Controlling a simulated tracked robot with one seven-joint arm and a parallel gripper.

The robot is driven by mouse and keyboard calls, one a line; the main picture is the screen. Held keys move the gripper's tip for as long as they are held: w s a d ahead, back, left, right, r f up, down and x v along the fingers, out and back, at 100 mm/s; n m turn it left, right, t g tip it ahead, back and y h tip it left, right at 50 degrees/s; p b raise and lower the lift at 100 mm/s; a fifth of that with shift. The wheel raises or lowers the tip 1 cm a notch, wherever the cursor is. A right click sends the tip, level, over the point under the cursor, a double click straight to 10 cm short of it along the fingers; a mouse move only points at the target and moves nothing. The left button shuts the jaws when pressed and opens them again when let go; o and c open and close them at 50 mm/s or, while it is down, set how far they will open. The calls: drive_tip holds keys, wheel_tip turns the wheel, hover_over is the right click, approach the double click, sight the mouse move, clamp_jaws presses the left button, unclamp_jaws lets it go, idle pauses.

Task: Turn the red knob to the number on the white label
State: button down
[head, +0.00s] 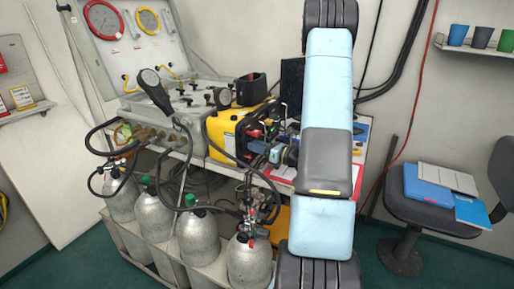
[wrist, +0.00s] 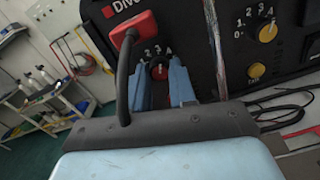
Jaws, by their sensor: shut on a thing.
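In the wrist view, the red knob (wrist: 159,71) sits on the black panel face with white numbers around it; 2, 3 and 4 show above it. My gripper (wrist: 160,76) has its two blue fingers on either side of the knob and is shut on it. The fingers cover part of the dial, and I cannot tell exactly which number the knob points to. I cannot make out a white label with a readable number in either view. In the head view, my arm hides most of the panel front and the knob.
A red plug (wrist: 136,29) with a black cable hangs close left of the fingers. A yellow knob (wrist: 267,33) with its own numbers is to the right. In the head view, the yellow case (head: 227,137) stands on a bench above several silver cylinders (head: 198,238). A chair (head: 430,205) stands right.

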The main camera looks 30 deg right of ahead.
drive_tip(key=shift+d+f+n, duration=0.1)
drive_tip(key=shift+n, duration=0.4)
drive_tip(key=c, duration=0.9)
unclamp_jaws()
drive_tip(key=v, duration=1.3)
drive_tip(key=shift+s+d+f, duration=0.1)
drive_tip(key=shift+s+d, duration=0.1)
drive_tip(key=shift+s, duration=0.1)
